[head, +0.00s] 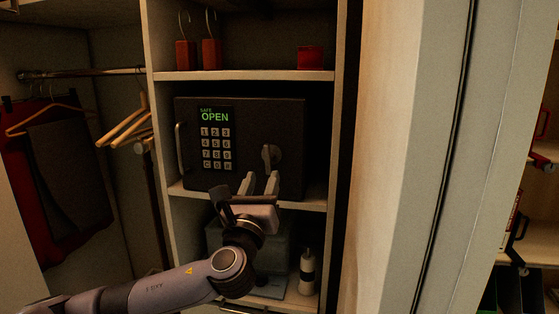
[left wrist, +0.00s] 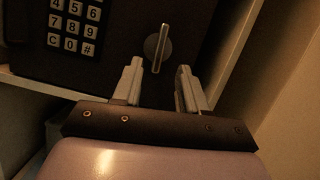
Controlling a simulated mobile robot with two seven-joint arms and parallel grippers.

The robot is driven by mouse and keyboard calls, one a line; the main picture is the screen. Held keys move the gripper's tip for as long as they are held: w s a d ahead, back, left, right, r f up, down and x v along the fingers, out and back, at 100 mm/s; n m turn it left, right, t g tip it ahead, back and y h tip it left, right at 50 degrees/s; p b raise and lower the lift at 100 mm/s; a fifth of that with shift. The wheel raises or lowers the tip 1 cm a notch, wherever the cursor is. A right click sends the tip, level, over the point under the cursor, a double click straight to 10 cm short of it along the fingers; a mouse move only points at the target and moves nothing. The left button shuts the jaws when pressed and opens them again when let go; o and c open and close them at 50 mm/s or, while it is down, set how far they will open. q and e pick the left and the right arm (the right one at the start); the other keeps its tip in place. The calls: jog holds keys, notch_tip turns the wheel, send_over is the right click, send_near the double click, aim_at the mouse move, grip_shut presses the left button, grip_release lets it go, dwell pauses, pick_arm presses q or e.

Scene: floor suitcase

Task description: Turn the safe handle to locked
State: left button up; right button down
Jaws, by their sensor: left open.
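The black safe (head: 255,125) stands on a middle shelf in the head view, and its display (head: 214,115) reads "SAFE OPEN" in green. Its door looks shut. The safe handle (head: 267,154) is a grey lever on a round base, right of the keypad (head: 217,148), and stands near upright. My left gripper (head: 259,182) is open just below the handle. In the left wrist view the handle (left wrist: 158,49) lies ahead of and between the open fingers (left wrist: 158,82), slightly tilted, with no contact visible. My right gripper is not in view.
Shelf edges (head: 245,75) run above and below the safe. A pale upright panel (head: 405,160) stands close on the right. A pale bottle (head: 307,271) and a grey box stand on the lower shelf. Clothes on hangers (head: 65,150) hang at left.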

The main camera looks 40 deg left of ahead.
aim_at(266, 157)
pick_arm(q)
jog(key=shift+w+a+r+y, duration=0.1)
jog(key=shift+a+r+y, duration=0.05)
jog(key=shift+r, duration=0.35)
jog(key=shift+a+r+y, duration=0.1)
jog(key=shift+r+y, duration=0.05)
jog(key=shift+r, duration=0.35)
jog(key=shift+p+x, duration=0.85)
jog(key=shift+x, duration=2.35)
jog(key=shift+w+f, duration=0.1)
grip_shut()
